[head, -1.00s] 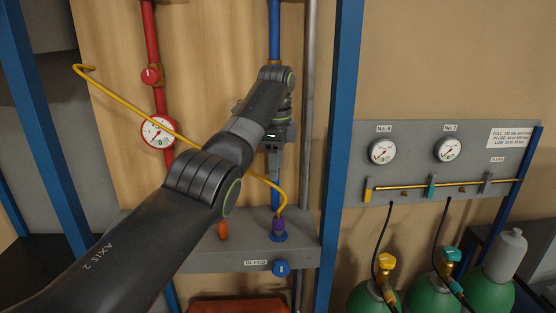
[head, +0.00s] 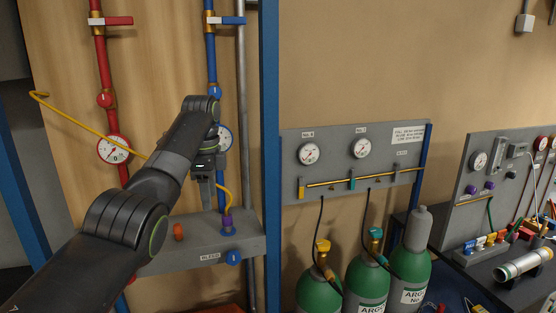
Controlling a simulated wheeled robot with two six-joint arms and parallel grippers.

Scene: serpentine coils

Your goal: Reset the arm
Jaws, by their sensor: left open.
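My left arm comes in from the lower left, and its gripper (head: 206,190) points down in front of the blue pipe (head: 211,65). The gripper is open, and I see nothing held in it. It hangs above the grey bleed shelf (head: 170,262), close to the purple fitting (head: 228,222) where the yellow hose (head: 75,121) ends. My arm hides part of the yellow hose and part of the blue pipe's gauge (head: 224,138). My right gripper is not in view.
A red pipe (head: 101,60) with a gauge (head: 113,148) stands left of the gripper. A blue post (head: 269,100) stands to its right. Green argon cylinders (head: 367,280) stand below a gauge panel (head: 400,172). A cluttered bench with another panel (head: 462,217) is at far right.

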